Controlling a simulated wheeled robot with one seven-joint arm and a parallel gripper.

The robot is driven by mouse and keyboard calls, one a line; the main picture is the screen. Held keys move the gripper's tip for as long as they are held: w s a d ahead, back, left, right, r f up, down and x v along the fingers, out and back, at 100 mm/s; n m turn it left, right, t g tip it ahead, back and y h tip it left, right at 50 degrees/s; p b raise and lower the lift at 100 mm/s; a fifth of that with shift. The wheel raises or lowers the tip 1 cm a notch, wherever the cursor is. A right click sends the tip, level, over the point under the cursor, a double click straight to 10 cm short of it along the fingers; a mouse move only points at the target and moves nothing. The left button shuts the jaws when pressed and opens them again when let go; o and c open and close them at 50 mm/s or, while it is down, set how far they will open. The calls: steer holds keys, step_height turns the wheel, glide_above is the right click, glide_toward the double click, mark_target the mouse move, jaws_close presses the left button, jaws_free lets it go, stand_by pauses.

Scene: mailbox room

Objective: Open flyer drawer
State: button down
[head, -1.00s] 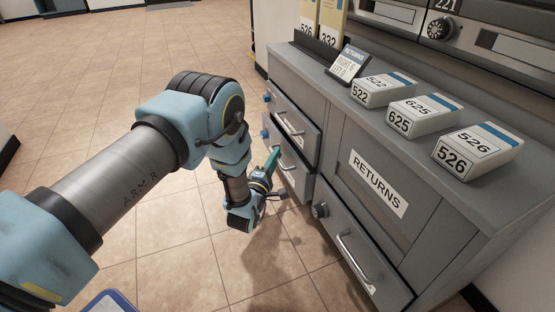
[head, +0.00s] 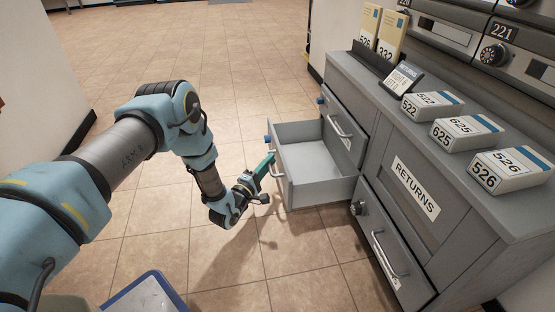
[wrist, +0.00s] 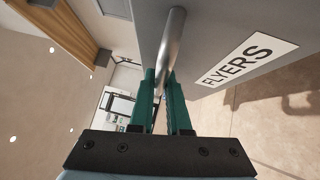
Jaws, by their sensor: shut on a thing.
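The flyer drawer (head: 318,190) is pulled well out of the grey cabinet in the head view, and its visible inside is empty. In the wrist view its front (wrist: 225,40) carries a label reading FLYERS (wrist: 250,62). My gripper (head: 268,164) is at the drawer's outer front. In the wrist view my gripper's green fingers (wrist: 166,85) are shut on the drawer's metal handle (wrist: 172,42). In the head view the handle is mostly hidden by the fingers.
The grey cabinet (head: 345,75) holds a shut upper drawer (head: 345,125), a RETURNS panel (head: 415,187) and a shut lower drawer (head: 390,250). Several numbered boxes, including 625 (head: 468,131), stand on top. A blue-rimmed bin (head: 150,285) is at the bottom left. Tiled floor (head: 215,75) is clear beyond the arm.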

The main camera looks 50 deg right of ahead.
steer(key=c, duration=0.9)
jaws_free()
steer(key=p+v, duration=0.3)
steer(key=v, duration=0.8)
steer(key=shift+p, duration=0.4)
